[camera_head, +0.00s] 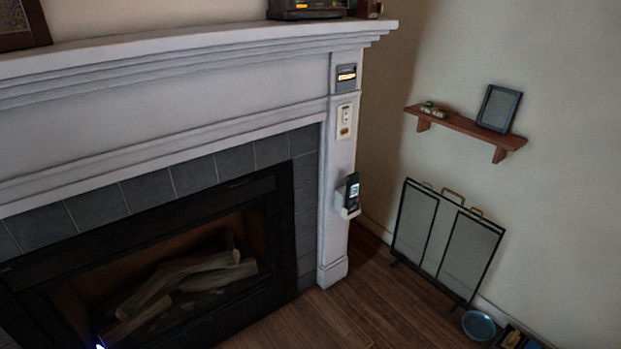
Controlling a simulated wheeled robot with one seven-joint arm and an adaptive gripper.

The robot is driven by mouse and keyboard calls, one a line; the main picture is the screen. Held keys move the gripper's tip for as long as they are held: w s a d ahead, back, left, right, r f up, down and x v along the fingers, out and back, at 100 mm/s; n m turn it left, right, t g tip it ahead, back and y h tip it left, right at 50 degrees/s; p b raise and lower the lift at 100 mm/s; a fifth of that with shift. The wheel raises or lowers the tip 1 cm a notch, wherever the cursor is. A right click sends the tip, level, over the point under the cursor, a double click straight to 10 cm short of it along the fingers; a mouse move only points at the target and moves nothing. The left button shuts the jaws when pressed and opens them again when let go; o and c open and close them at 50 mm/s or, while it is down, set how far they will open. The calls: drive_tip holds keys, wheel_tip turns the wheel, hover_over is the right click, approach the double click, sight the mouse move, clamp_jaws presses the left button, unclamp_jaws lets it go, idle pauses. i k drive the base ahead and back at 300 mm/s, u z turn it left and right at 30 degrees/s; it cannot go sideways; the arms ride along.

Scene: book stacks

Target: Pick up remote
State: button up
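A dark remote (352,190) with a small light screen stands upright in a white holder (347,211) on the right pillar of the white fireplace surround. A switch plate (345,121) and a small panel with a lit display (346,77) are fixed above it on the same pillar. My gripper is not clearly in view. A small bright blue glow at the bottom left edge cannot be identified.
The mantel shelf (180,52) juts out above the remote. A folding fire screen (445,240) leans by the right wall, with a blue bowl (479,325) on the floor. A wooden shelf (462,127) holds a frame (498,108). Wooden floor (330,318) before the pillar is clear.

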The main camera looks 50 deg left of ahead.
sight(352, 188)
drive_tip(key=u, duration=1.85)
drive_tip(key=i, duration=0.85)
